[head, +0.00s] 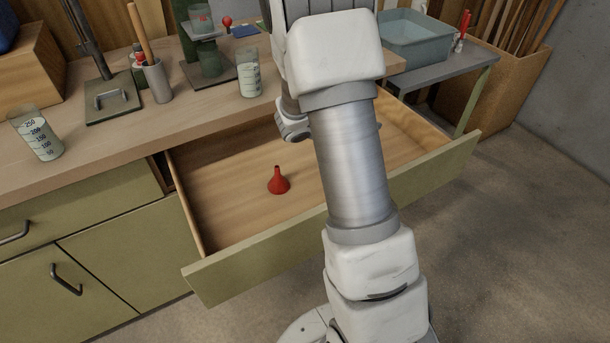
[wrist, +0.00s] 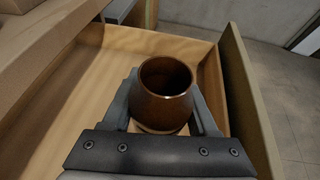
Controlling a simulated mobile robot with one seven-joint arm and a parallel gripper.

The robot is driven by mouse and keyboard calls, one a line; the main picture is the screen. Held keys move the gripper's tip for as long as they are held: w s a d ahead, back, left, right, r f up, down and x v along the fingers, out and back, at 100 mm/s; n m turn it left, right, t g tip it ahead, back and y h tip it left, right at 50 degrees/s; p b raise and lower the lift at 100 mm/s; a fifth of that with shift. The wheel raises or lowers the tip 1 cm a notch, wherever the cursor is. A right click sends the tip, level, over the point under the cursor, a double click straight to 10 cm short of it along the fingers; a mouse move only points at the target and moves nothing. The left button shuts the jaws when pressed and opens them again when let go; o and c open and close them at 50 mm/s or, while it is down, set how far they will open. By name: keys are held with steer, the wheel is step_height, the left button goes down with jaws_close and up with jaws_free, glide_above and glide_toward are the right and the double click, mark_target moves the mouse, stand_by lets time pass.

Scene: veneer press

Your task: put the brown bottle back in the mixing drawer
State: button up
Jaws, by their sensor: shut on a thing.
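The mixing drawer (head: 240,262) is pulled open under the bench, and a red funnel (head: 278,181) stands on its floor. In the wrist view, my gripper (wrist: 165,95) is shut on the brown bottle (wrist: 160,108), a glossy dark-brown vessel with an open round mouth. The bottle is upright between the two fingers. The drawer's front panel (wrist: 245,95) shows to the right of it, and the drawer's inside lies around it. I cannot tell whether its base touches the drawer floor. In the head view my arm hides the gripper and the bottle.
On the bench (head: 130,150) stand a graduated beaker (head: 36,134), a second one (head: 249,76), a grey pot (head: 157,82) with sticks and a green stand (head: 207,65). A blue-grey bin (head: 414,40) sits on a side table. The drawer's left part is clear around the funnel.

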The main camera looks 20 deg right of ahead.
steer(key=shift+m+g, duration=0.9)
steer(key=d+f+b, duration=0.1)
steer(key=f, duration=0.2)
steer(key=s+d+f+b, duration=0.1)
steer(key=f, duration=0.1)
steer(key=f+b, duration=0.1)
steer(key=f, duration=0.2)
steer(key=shift+s+d+f+b, duration=0.3)
steer(key=shift+s+d+b, duration=0.1)
steer(key=shift+f+b, duration=0.7)
steer(key=shift+f, duration=1.35)
steer(key=shift+f, duration=0.2)
steer(key=o, duration=1.4)
